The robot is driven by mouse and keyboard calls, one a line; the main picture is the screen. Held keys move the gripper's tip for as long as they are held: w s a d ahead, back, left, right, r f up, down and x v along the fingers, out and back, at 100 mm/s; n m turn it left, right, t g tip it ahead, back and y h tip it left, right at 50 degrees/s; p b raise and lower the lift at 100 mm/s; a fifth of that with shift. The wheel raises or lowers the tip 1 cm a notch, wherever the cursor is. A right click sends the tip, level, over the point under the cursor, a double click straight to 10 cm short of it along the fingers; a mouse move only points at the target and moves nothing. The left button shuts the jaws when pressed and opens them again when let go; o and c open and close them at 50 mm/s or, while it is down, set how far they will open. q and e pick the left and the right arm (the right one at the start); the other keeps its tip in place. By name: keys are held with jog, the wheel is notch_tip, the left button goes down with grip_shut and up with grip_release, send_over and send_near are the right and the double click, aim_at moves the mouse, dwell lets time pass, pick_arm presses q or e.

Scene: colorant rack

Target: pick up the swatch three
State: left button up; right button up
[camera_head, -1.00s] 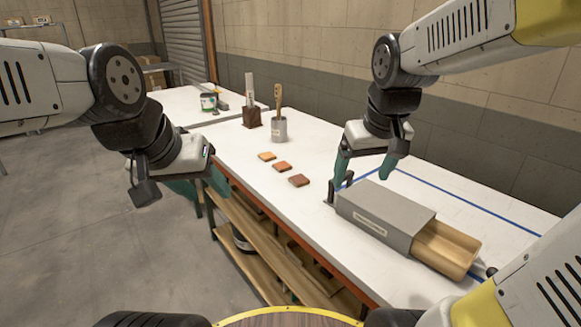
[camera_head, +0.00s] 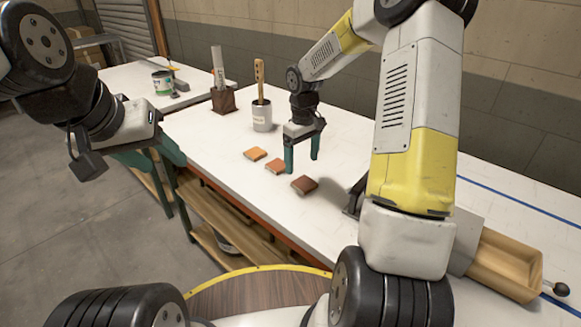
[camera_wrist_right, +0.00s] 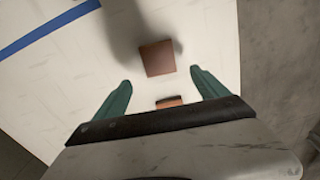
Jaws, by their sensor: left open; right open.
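Three small square swatches lie in a diagonal row on the white table: a yellow-orange one (camera_head: 255,154), an orange one (camera_head: 275,167) and a dark brown one (camera_head: 304,184). I cannot read which is numbered three. My right gripper (camera_head: 302,166) is open and empty, pointing down close to the orange and brown swatches. In the right wrist view the brown swatch (camera_wrist_right: 157,58) lies beyond the open fingertips (camera_wrist_right: 160,84). An orange swatch (camera_wrist_right: 169,102) shows between the fingers, partly hidden by the gripper body. My left gripper (camera_head: 160,158) is open and empty beside the table's left edge.
A grey cup with a brush (camera_head: 262,117) and a brown block holder (camera_head: 223,100) stand behind the swatches. A grey box with a wooden tray (camera_head: 505,265) lies at the right, partly hidden by my right arm.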

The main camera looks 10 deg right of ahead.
aim_at(303, 182)
jog(key=f, duration=0.7)
jog(key=shift+s+d, duration=0.15)
jog(key=shift+s, duration=0.15)
jog(key=c, duration=1.4)
jog(key=shift+r, duration=0.15)
jog(key=shift+c, duration=0.2)
